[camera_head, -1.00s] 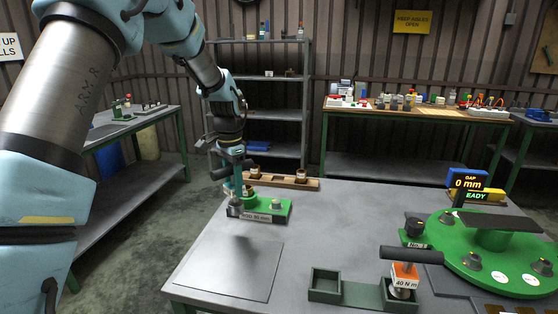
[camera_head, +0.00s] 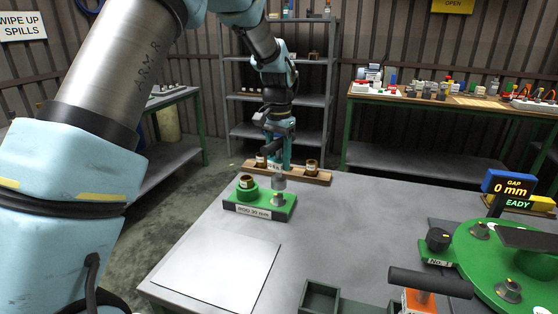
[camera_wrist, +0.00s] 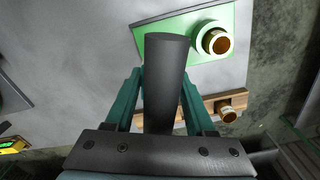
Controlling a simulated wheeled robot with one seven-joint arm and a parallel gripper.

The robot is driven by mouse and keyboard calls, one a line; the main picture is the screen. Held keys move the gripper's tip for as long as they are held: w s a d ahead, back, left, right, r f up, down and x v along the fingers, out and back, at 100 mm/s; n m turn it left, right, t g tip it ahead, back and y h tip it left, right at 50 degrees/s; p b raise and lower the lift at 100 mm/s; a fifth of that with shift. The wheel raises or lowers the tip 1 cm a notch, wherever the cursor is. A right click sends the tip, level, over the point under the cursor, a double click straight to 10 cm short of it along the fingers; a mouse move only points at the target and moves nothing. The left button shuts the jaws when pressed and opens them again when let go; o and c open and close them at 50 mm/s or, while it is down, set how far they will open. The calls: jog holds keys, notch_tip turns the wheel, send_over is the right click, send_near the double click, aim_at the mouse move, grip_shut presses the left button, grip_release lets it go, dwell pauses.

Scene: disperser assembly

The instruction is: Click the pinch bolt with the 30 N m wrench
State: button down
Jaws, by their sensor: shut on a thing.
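My gripper (camera_head: 279,153) is shut on a wrench; its dark cylindrical handle (camera_wrist: 166,82) stands between my teal fingers in the wrist view. A grey end (camera_head: 279,182) hangs below the gripper, over the right part of the green clamp block (camera_head: 259,212). The pinch bolt (camera_head: 277,199) appears as a small metal post on that block, just under the grey end; I cannot tell whether they touch. A green ring with a brown-lined cup (camera_head: 246,184) is on the block's left; it also shows in the wrist view (camera_wrist: 214,40). The held wrench's label is unreadable.
A wooden rack (camera_head: 318,177) with brown cups stands behind the block. A green turntable (camera_head: 480,250) is at right. A bare grey plate (camera_head: 215,270) lies in front.

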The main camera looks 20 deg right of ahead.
aim_at(279, 178)
jog(key=n, duration=0.4)
jog(key=n+b, duration=0.1)
jog(key=n, duration=0.1)
jog(key=shift+f, duration=0.4)
jog(key=shift+r+n+p, duration=0.2)
jog(key=shift+n+p, duration=0.1)
jog(key=shift+n, duration=0.7)
jog(key=n+p, duration=0.3)
jog(key=n, duration=0.3)
jog(key=shift+f, duration=0.15)
jog(key=n+p, duration=0.1)
jog(key=n, duration=0.1)
jog(key=shift+f+n+p, duration=0.1)
jog(key=shift+n+p, duration=0.2)
jog(key=shift+p, duration=0.1)
jog(key=shift+f+n+p, duration=0.2)
jog(key=shift+n+p, duration=0.15)
jog(key=shift+n, duration=0.4)
jog(key=shift+f+n+p, duration=0.15)
jog(key=shift+n+p, duration=0.15)
jog(key=shift+n, duration=0.45)
jog(key=shift+f+b, duration=0.55)
jog(key=shift+f, duration=1.15)
